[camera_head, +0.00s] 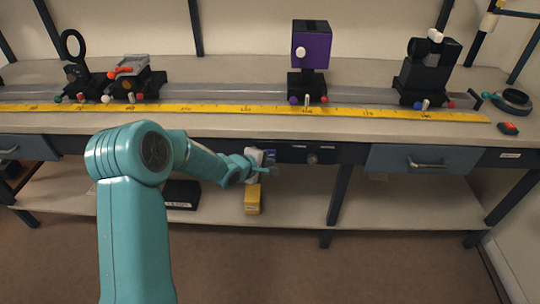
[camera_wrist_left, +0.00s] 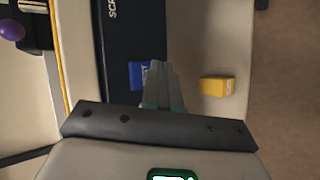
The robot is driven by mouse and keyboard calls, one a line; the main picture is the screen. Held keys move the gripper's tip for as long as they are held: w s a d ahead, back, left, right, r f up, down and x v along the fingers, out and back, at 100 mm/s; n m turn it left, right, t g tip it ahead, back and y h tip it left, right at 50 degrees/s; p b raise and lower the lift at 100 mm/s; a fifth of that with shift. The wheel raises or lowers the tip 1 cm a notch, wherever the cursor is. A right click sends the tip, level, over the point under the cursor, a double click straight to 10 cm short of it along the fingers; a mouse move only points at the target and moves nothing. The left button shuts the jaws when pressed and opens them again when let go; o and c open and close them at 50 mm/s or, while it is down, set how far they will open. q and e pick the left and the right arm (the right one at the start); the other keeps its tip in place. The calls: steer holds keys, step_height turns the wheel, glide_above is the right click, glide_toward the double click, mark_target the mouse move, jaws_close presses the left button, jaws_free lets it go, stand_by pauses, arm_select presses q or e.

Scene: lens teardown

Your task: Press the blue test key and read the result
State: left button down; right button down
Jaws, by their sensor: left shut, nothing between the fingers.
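The blue test key (camera_wrist_left: 136,76) shows in the left wrist view on a dark panel (camera_wrist_left: 135,40), beside my fingertips; part of its white lettering is covered. My left gripper (camera_wrist_left: 158,66) is shut with nothing between its fingers. Its tips lie just right of the key in that view; I cannot tell whether they touch it. In the head view my left gripper (camera_head: 272,164) is at the dark front panel (camera_head: 338,153) under the bench top, left of a round knob (camera_head: 312,158). My right gripper is in neither view. No result is readable.
A yellow box (camera_head: 253,199) stands on the lower shelf (camera_head: 380,205) below the gripper, with a black box (camera_head: 182,194) to its left. Above, the bench top (camera_head: 230,122) carries a yellow ruler (camera_head: 200,109) and a rail with a purple block (camera_head: 311,46). A blue drawer (camera_head: 400,158) is to the right.

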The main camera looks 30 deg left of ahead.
arm_select(q)
steer(key=s+d+b, duration=0.1)
steer(key=s, duration=0.2)
steer(key=s+d+b, duration=0.1)
steer(key=shift+s+d+b, duration=0.15)
steer(key=shift+d+b, duration=0.15)
steer(key=shift+d, duration=0.05)
stand_by(0.7)
